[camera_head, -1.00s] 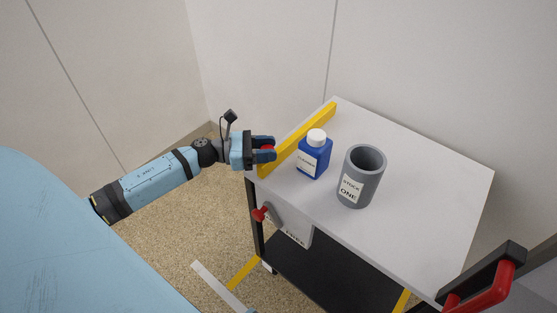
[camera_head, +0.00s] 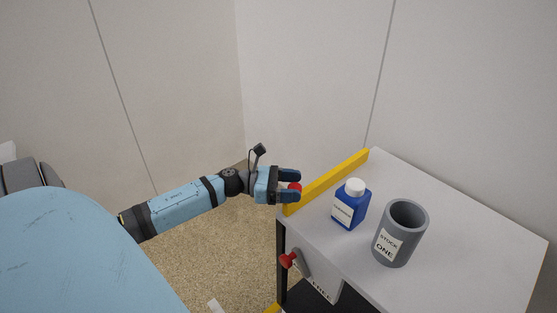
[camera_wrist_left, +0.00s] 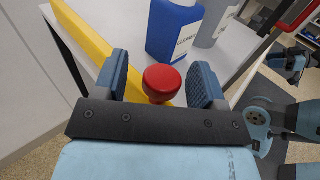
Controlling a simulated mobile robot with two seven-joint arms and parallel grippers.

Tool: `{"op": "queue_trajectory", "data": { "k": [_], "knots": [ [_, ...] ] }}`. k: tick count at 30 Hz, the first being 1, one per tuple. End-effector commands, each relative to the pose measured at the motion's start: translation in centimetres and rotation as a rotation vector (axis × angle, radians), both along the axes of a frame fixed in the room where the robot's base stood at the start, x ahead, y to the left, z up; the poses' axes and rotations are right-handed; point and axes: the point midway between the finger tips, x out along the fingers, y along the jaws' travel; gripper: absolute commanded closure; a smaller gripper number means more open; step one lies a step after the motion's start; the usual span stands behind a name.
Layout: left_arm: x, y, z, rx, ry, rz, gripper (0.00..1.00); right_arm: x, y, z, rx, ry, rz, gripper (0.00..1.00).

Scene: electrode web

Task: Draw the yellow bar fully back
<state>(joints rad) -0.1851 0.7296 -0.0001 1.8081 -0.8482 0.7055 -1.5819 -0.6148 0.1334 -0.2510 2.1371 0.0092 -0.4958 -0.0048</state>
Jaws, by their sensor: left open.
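The yellow bar (camera_head: 335,178) lies along the left edge of the white cart top, and its near end is by my left gripper. It also shows in the wrist view (camera_wrist_left: 85,42). A red knob (camera_wrist_left: 162,82) shows at the bar's near end. My left gripper (camera_head: 293,186) is open, with the knob between its two blue fingers (camera_wrist_left: 162,85). In the wrist view there are gaps on both sides of the knob. Part of my other arm shows at the right of the wrist view; its jaws (camera_wrist_left: 290,62) are too small to judge.
A blue bottle with a white cap (camera_head: 350,207) stands close beside the bar. A grey cup labelled STOCK ONE (camera_head: 390,246) stands to its right. A red-ended lever (camera_head: 288,260) sticks out below the cart top's front edge. The floor left of the cart is clear.

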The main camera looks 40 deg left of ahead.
Motion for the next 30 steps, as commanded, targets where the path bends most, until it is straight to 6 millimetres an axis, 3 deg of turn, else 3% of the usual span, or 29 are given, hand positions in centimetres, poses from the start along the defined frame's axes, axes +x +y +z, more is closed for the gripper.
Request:
{"op": "queue_trajectory", "data": {
  "k": [18, 30],
  "knots": [
    [-7.7, 9.0, -0.1, 0.001, 0.002, 0.003, 0.35, 0.1, 0.0, -0.1, -0.001, -0.004, 0.001, 0.57],
    [-8.8, 10.4, 0.0, 0.0, 0.0, 0.002, 0.35, 0.1, 0.0, 0.0, 0.0, -0.004, 0.0, 0.57]
  ]
}}
